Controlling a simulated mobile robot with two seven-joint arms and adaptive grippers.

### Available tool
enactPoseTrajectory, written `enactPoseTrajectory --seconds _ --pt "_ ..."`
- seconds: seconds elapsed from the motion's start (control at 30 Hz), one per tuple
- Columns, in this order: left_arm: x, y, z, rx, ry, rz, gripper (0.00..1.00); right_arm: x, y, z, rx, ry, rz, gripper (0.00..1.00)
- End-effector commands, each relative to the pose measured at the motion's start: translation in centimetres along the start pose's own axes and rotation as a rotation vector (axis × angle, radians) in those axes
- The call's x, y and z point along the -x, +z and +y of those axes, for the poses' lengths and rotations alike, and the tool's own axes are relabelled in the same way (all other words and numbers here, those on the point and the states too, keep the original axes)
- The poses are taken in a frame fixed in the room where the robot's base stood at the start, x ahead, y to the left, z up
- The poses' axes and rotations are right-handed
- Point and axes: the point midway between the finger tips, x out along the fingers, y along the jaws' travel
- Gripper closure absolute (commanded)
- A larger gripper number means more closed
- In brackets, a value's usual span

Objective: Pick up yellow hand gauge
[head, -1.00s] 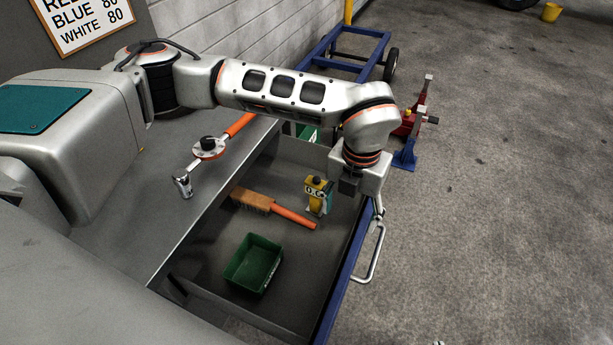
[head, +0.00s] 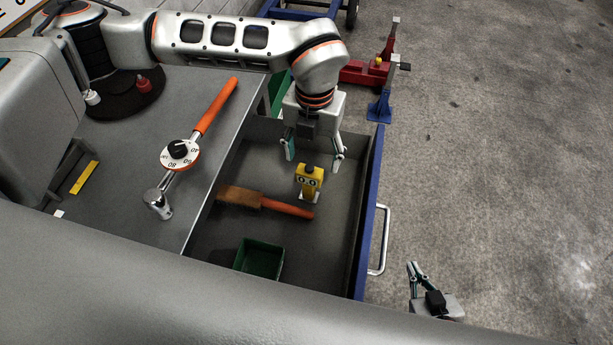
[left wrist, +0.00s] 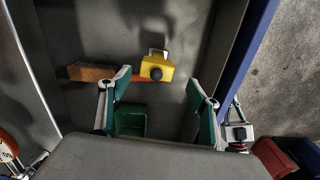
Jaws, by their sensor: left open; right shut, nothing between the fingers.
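The yellow hand gauge (head: 310,180), with two round dials and a dark knob on top, stands upright in the open drawer (head: 337,235). My left gripper (head: 314,165) is open above the drawer, with its green-padded fingers apart. In the head view it is just behind the gauge. In the left wrist view the gauge (left wrist: 157,68) shows beyond the gripper (left wrist: 160,105), between the lines of its two fingers and not touching them. My right gripper (head: 412,268) is shut and empty, low at the right outside the drawer.
A brush (head: 240,197) with an orange handle (head: 287,208) lies beside the gauge. A green bin (head: 259,258) sits in the drawer's near part. A torque wrench (head: 213,108) lies on the bench. The drawer's blue front (head: 369,200) bounds the right side.

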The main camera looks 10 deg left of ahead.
Motion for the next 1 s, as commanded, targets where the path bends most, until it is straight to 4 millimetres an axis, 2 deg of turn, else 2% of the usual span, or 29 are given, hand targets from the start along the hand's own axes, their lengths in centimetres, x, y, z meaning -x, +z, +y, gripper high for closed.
enactPoseTrajectory --seconds 0.1,0.27,0.53,0.8,0.83,1.0 --pt "-1.4 -0.1 0.1 0.000 0.001 0.003 0.38 0.0 0.2 0.0 0.001 0.000 -0.002 1.00" --pt "-2.5 -0.2 0.2 0.000 0.001 0.003 0.38 0.0 0.1 0.0 0.001 0.000 -0.002 1.00" --pt "-6.2 -0.4 0.6 0.000 0.001 0.004 0.38 -0.1 0.3 0.0 0.002 0.001 -0.003 1.00" --pt "-6.6 -0.3 0.6 0.000 0.001 0.001 0.38 -0.1 0.2 0.1 0.003 0.002 -0.001 1.00" --pt "-6.6 -0.3 0.6 0.000 0.001 0.001 0.43 -0.1 0.1 0.1 0.003 0.002 -0.001 1.00" --pt "-6.6 -0.3 0.6 0.000 0.001 0.002 0.83 -0.1 0.1 0.1 0.003 0.002 0.000 1.00"
